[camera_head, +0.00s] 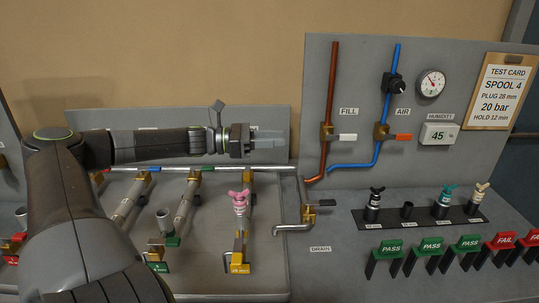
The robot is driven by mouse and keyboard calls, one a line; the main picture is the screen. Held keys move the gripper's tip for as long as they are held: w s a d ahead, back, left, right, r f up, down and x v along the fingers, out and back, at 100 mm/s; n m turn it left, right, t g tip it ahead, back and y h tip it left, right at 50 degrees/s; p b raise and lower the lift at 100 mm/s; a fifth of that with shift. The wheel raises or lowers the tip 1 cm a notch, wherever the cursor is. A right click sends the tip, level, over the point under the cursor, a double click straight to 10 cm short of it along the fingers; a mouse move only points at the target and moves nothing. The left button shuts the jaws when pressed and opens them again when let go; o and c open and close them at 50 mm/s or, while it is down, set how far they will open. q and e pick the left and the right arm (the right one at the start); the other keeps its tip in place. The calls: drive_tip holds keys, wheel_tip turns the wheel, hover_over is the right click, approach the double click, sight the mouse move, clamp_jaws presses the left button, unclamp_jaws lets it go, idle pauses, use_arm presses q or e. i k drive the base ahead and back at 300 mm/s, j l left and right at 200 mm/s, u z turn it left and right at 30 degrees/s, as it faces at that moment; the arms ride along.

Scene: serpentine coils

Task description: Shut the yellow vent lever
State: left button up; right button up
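My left arm comes in from the left, and its gripper (268,143) points right above the upper edge of the sloped manifold panel. It touches nothing visible; its pale fingers are seen nearly edge-on, so their gap does not show. Below it is the yellow-marked branch, with a brass upper valve (248,178), a pink plug (240,201) and a yellow block (239,257) at the bottom. A small brass fitting (238,241) sits just above that block. The yellow vent lever cannot be told apart clearly from the brass parts. My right gripper is not in view.
To the right stand a red-brown FILL pipe (331,95) with a white lever (347,138) and a blue AIR pipe (388,110) with an orange lever (403,137). A drain valve (308,212) with a dark handle, a plug rack (418,217) and PASS/FAIL tags (431,246) sit below.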

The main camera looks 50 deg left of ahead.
sight(237, 255)
drive_tip(key=k+l, duration=0.55)
drive_tip(key=l, duration=0.3)
drive_tip(key=k+l, duration=0.55)
drive_tip(key=l, duration=0.25)
